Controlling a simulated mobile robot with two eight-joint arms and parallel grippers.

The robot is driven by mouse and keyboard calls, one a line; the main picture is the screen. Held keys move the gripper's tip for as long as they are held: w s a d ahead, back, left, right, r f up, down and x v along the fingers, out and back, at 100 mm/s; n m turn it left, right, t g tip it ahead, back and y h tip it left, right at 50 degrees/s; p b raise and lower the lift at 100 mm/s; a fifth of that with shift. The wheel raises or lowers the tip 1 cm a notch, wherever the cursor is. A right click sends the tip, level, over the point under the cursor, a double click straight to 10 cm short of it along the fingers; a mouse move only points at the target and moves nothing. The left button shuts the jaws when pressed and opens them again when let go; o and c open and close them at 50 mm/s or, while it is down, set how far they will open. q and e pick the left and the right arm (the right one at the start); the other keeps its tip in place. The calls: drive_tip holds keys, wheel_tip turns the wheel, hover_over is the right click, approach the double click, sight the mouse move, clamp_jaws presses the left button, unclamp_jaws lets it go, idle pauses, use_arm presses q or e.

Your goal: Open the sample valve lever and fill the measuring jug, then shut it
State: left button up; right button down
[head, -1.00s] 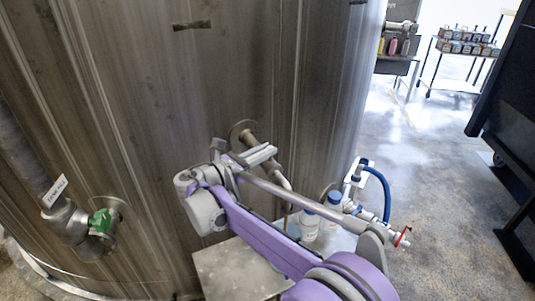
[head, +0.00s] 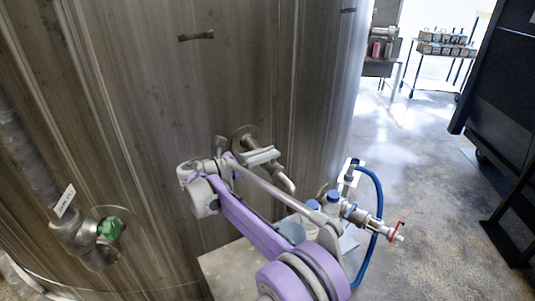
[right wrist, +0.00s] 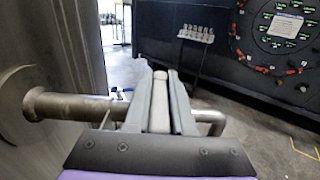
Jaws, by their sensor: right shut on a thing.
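My right gripper (head: 263,156) is at the sample valve on the tank's side. In the right wrist view its two grey fingers (right wrist: 160,78) are shut on the pale valve lever (right wrist: 159,108), which runs lengthwise between them. The valve's steel pipe (head: 247,142) comes out of a round flange, and its bent spout (head: 286,183) points down to the right. A bluish round vessel (head: 290,232), perhaps the measuring jug, stands on the small table below the spout, partly hidden by my right arm. Its contents cannot be made out. My left gripper is not in view.
Blue-capped bottles (head: 332,204) stand on the small metal table (head: 230,268). Beside them is a fitting with a blue hose (head: 377,205) and a red-handled tap (head: 398,231). A green-handled valve (head: 110,229) is at left. The floor at right is open up to a dark cabinet.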

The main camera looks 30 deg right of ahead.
idle(0.3)
drive_tip(key=c, duration=0.8)
unclamp_jaws()
drive_tip(key=shift+o, duration=0.2)
drive_tip(key=a, duration=1)
drive_tip(key=shift+a, duration=0.4)
drive_tip(key=shift+s, duration=0.1)
